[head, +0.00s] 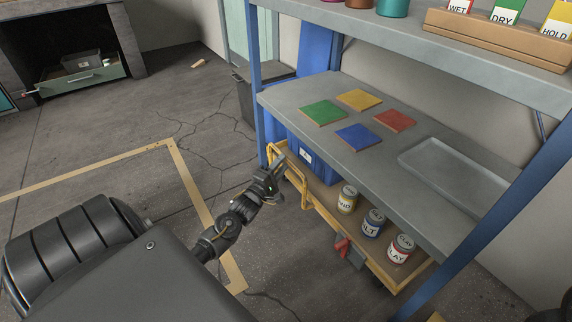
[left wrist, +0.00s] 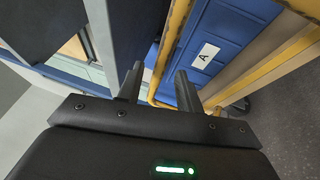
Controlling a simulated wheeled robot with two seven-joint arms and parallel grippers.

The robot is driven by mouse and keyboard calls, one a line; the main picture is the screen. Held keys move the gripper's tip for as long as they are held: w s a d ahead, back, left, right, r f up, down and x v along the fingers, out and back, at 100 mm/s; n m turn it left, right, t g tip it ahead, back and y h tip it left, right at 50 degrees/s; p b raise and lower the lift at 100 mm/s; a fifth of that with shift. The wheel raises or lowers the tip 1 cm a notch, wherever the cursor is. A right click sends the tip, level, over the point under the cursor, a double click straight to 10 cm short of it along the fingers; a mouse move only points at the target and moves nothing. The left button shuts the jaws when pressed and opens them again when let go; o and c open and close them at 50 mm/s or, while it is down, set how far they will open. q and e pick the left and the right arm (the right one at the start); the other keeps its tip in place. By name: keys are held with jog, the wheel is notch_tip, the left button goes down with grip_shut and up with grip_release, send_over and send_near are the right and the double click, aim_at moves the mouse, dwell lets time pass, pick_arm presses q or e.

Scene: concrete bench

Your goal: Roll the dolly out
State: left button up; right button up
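The dolly (head: 325,203) is a low wooden platform with yellow rails under the shelf bench. Its yellow handle (head: 272,150) stands at the left end. On it are a blue bin (head: 312,163) and three labelled cans, and a red pedal (head: 342,246) sits at its front side. My left gripper (head: 278,168) is at the handle. In the left wrist view its two fingers (left wrist: 159,84) are apart, with a yellow bar (left wrist: 172,45) between them and gaps beside it. The bin shows there with a label A. My right gripper is not in view.
Blue posts (head: 476,235) of the shelf frame flank the dolly, and the grey shelf (head: 330,93) with coloured tiles and a tray is above it. Yellow tape (head: 190,185) marks the cracked floor. The floor left of the dolly looks clear. A dark bin (head: 245,100) stands behind.

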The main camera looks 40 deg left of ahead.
aim_at(286, 159)
pick_arm(q)
jog(key=shift+w+a+r+b, duration=0.1)
jog(key=shift+w+r+b, duration=0.15)
jog(key=shift+w, duration=0.6)
jog(key=shift+w+a+r+b, duration=0.1)
jog(key=shift+w+b, duration=0.2)
jog(key=shift+w, duration=0.5)
grip_shut()
